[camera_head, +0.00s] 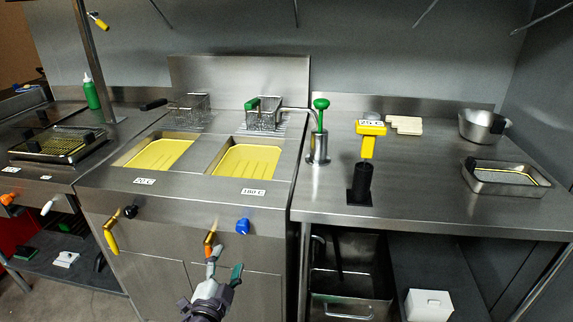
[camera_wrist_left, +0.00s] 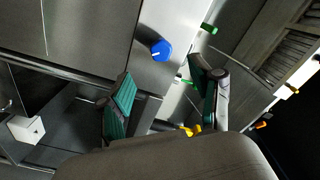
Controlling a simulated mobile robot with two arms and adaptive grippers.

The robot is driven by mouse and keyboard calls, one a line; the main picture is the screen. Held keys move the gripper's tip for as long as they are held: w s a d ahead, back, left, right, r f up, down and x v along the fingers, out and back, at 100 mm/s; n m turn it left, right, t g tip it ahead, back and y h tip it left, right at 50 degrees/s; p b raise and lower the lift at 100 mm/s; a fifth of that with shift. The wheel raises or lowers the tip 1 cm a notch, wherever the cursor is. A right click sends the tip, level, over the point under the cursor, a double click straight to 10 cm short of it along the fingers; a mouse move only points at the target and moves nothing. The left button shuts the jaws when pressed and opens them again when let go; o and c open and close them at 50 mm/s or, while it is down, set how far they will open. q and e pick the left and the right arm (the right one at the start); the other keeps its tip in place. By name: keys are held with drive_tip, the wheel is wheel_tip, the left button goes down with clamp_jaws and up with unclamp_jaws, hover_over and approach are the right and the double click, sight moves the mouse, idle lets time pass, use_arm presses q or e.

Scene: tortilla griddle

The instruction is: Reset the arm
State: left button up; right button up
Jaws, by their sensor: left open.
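My left gripper (camera_head: 225,265) is low in front of the fryer cabinet (camera_head: 165,262), below the fryer's control panel. It also shows in the left wrist view (camera_wrist_left: 161,69), with its green-padded fingers spread apart and nothing between them. A blue knob (camera_head: 243,226) is above and slightly right of the gripper. In the left wrist view the blue knob (camera_wrist_left: 156,48) appears beyond the fingertips. An orange and yellow handle (camera_head: 210,238) is just above the gripper; whether they touch cannot be told. My right gripper is not in view.
Two yellow oil basins (camera_head: 157,154) sit in the fryer top, with wire baskets (camera_head: 265,116) behind. A black and yellow thermometer (camera_head: 362,178) stands on the right counter near a metal tray (camera_head: 505,187). A white box (camera_head: 428,305) is on the lower shelf.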

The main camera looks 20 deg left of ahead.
use_arm(q)
drive_tip(key=s+d+f+n+g+h+p, duration=0.1)
drive_tip(key=s+f+g, duration=0.3)
drive_tip(key=f, duration=0.7)
drive_tip(key=s+d+f+n+g+p, duration=0.1)
drive_tip(key=s+d+f+g, duration=0.1)
drive_tip(key=s+f, duration=0.65)
drive_tip(key=s+d+f+n+g+h+p, duration=0.1)
drive_tip(key=s+f+g, duration=0.15)
drive_tip(key=f, duration=1.05)
drive_tip(key=s+f+n+g, duration=0.1)
drive_tip(key=s+f, duration=0.3)
drive_tip(key=s, duration=0.5)
drive_tip(key=s+d+f+n+g+p, duration=0.1)
drive_tip(key=s+f+g, duration=0.3)
drive_tip(key=s, duration=0.6)
drive_tip(key=s+f+n+g, duration=0.1)
drive_tip(key=s+f+g, duration=0.2)
drive_tip(key=s+f, duration=0.3)
drive_tip(key=s, duration=0.4)
drive_tip(key=shift+d+f+n+h+p, duration=0.15)
drive_tip(key=shift+f+n+h+p, duration=0.05)
drive_tip(key=shift+n+h+p, duration=0.1)
drive_tip(key=shift+w, duration=0.1)
